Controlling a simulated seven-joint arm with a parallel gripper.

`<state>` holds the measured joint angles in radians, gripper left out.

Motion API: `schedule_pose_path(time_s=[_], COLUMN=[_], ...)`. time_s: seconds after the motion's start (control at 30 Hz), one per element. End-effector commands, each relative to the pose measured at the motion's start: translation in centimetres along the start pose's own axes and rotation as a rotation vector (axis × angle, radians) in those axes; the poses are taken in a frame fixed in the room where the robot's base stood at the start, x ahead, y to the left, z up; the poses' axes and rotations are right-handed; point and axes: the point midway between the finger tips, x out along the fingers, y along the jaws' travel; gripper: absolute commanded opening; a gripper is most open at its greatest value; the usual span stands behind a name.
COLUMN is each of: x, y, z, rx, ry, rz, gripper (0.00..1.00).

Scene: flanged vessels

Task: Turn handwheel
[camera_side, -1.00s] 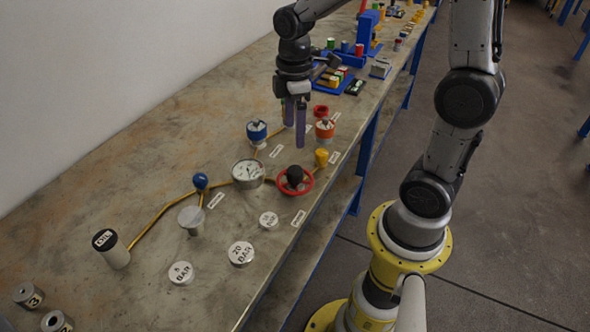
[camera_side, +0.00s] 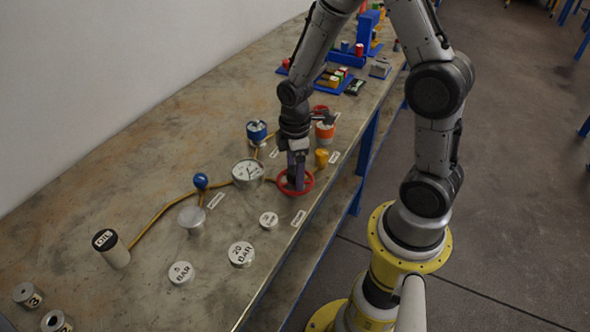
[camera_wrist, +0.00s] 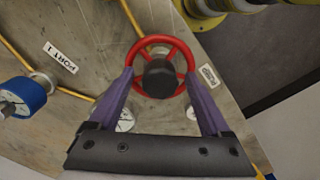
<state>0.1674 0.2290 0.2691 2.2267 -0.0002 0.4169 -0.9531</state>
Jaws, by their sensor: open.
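The red handwheel (camera_side: 307,184) sits near the bench's front edge, and its black hub knob (camera_wrist: 160,78) shows in the wrist view with red spokes around it. My gripper (camera_side: 296,184) is down at the wheel, pointing downward. In the wrist view my gripper (camera_wrist: 160,85) is open, with one purple finger on each side of the black knob. The fingertips are apart from the knob and appear over or near the red rim (camera_wrist: 185,47). The side view hides the knob behind the fingers. Contact cannot be told.
A white dial gauge (camera_side: 248,171) stands just left of the wheel. A yellow cylinder (camera_side: 321,158) and an orange-and-white vessel (camera_side: 325,132) stand behind it. Yellow pipe (camera_side: 152,222) runs along the bench. Flat labelled discs (camera_side: 241,253) lie in front.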

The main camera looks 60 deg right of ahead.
Motion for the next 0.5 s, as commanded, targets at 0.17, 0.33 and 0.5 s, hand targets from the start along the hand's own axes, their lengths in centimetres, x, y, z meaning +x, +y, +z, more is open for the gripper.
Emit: schedule_pose_path(time_s=[0.17, 0.33, 0.5], x=[0.09, 0.07, 0.05], y=[0.0, 0.0, 0.0], z=[0.0, 0.0, 0.0], rx=[0.0, 0.0, 0.0], ry=[0.0, 0.0, 0.0], rz=[0.0, 0.0, 0.0], gripper=[0.82, 0.65, 0.35])
